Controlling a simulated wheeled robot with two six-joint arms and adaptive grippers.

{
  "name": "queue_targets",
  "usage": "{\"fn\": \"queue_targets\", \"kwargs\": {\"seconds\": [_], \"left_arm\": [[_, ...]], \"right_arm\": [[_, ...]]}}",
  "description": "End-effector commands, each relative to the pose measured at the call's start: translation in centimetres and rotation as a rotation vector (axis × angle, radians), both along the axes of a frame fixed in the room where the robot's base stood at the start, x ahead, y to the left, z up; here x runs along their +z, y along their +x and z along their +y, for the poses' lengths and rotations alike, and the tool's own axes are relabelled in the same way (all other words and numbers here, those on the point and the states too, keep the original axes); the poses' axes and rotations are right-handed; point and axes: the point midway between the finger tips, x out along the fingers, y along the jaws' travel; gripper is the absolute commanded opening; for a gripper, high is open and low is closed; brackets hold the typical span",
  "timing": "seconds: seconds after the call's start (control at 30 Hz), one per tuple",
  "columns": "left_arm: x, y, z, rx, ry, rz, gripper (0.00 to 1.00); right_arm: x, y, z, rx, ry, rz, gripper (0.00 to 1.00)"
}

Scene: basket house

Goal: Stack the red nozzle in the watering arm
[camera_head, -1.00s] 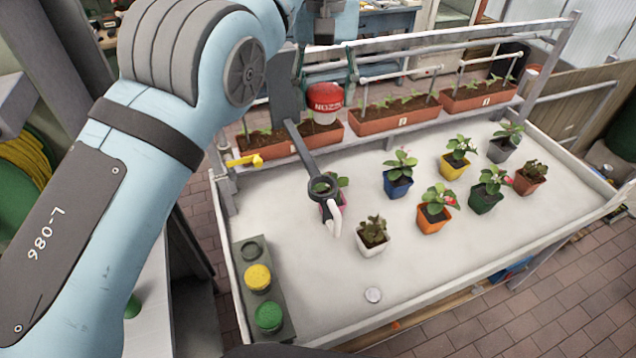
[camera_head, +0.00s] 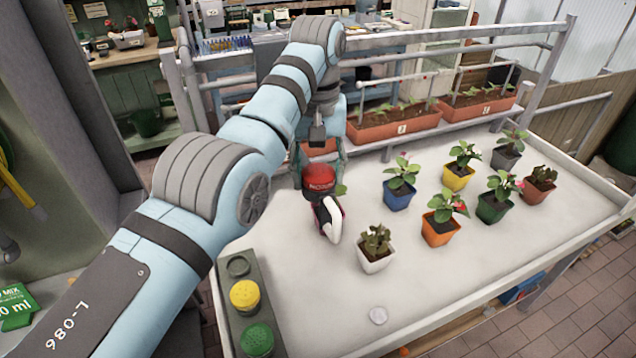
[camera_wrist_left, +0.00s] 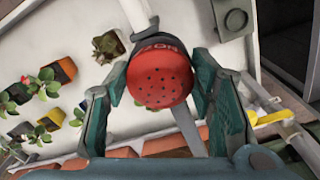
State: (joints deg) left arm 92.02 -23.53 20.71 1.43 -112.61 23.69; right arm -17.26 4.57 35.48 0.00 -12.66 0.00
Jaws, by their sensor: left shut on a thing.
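The red nozzle (camera_head: 319,178) is held between the fingers of my left gripper (camera_head: 321,165). Its round, dotted red face fills the middle of the left wrist view (camera_wrist_left: 160,77). My left gripper also shows there (camera_wrist_left: 158,92), shut on the nozzle from both sides. The nozzle is over or at the ring end of the watering arm, whose white end (camera_head: 331,220) points toward the front of the table. The grey bar of the watering arm (camera_wrist_left: 188,128) shows below the nozzle in the wrist view. The ring is hidden, so I cannot tell whether the nozzle touches it. My right gripper is out of view.
Several potted plants stand on the white table (camera_head: 310,285), with a white pot (camera_head: 376,258) closest to the arm's end. A grey holder (camera_head: 226,288) with yellow (camera_head: 244,294) and green (camera_head: 257,339) pieces is at the left edge. Brown planters (camera_head: 395,125) line the back.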

Motion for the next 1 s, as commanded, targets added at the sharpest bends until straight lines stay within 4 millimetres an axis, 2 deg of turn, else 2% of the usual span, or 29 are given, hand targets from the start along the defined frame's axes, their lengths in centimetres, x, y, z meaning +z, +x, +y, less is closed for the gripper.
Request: {"fn": "queue_targets", "kwargs": {"seconds": [0.17, 0.4, 0.43, 0.53, 0.87, 1.0], "left_arm": [[0.5, 0.1, 0.0, 0.0, -0.001, -0.003, 0.02], [-0.3, 0.1, 0.0, 0.0, -0.001, -0.003, 0.02], [-0.2, 0.1, 0.0, 0.0, -0.001, -0.003, 0.55], [-0.1, 0.1, 0.0, 0.0, -0.001, -0.003, 0.7], [0.1, 0.1, 0.0, 0.0, -0.002, -0.004, 0.7], [1.6, 0.1, 0.0, 0.0, -0.002, -0.004, 0.7]], "right_arm": [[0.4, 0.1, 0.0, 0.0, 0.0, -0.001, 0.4], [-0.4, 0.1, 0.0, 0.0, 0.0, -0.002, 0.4], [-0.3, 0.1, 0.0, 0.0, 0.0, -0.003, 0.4], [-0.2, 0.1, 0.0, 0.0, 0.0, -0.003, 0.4], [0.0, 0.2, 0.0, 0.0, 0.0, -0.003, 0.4], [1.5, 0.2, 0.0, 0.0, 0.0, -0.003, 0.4]]}}
